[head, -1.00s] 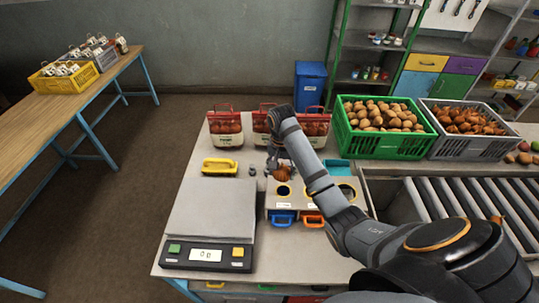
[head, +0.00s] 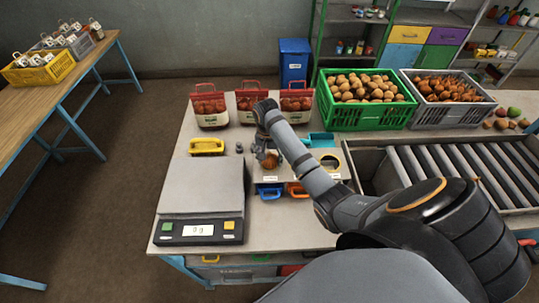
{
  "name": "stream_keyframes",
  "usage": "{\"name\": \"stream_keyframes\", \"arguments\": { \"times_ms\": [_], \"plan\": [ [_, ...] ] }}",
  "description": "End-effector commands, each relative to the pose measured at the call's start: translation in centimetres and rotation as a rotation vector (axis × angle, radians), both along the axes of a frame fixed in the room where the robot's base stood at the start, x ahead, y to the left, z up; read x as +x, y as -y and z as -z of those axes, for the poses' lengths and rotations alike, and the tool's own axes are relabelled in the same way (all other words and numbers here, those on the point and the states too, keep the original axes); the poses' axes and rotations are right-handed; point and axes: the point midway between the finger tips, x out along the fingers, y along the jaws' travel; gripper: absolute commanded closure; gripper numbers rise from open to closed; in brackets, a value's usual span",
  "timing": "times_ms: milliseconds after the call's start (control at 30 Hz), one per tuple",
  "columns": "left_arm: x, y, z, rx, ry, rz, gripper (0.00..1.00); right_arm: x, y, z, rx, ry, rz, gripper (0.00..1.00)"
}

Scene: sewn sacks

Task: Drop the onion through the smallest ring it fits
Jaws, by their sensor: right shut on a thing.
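My right gripper (head: 268,153) is shut on the brown-orange onion (head: 270,162). It holds the onion at the left part of the ring box (head: 299,172), which stands on the table right of the scale. The onion covers the left ring's place, and I cannot tell whether it touches the box. A dark ring hole with a yellow rim (head: 331,161) shows at the box's right end. My arm hides the middle of the box. A blue handle (head: 269,192) and an orange handle (head: 297,190) stick out at the box's front. My left gripper is out of view.
A scale (head: 201,188) and a yellow-handled thing (head: 207,146) are to the left. Red bags of produce (head: 209,107) stand behind. A green crate (head: 366,117), a grey crate (head: 447,117) and a roller conveyor (head: 450,163) are to the right.

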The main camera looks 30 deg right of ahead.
Motion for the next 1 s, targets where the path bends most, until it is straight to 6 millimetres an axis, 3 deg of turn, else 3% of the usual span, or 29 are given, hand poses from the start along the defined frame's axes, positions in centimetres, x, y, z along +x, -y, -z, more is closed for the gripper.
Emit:
{"name": "stream_keyframes", "arguments": {
  "times_ms": [100,233,267,433,800,1000],
  "plan": [
    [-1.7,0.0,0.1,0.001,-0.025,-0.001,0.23,0.0,0.0,0.0,0.000,0.000,0.000,0.76],
    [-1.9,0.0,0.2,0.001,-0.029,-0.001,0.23,0.0,0.0,0.0,0.000,0.000,0.000,0.76],
    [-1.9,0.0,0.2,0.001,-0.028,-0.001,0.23,0.0,0.0,0.0,0.000,0.000,0.000,0.38],
    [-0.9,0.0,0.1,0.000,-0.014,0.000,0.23,0.0,0.0,0.0,0.000,0.000,0.000,0.15],
    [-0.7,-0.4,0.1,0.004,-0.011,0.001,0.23,0.0,0.0,-0.2,-0.001,0.001,0.000,0.14],
    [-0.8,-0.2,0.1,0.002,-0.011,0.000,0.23,0.1,0.0,-3.0,-0.002,0.004,0.001,0.14]
  ]
}}
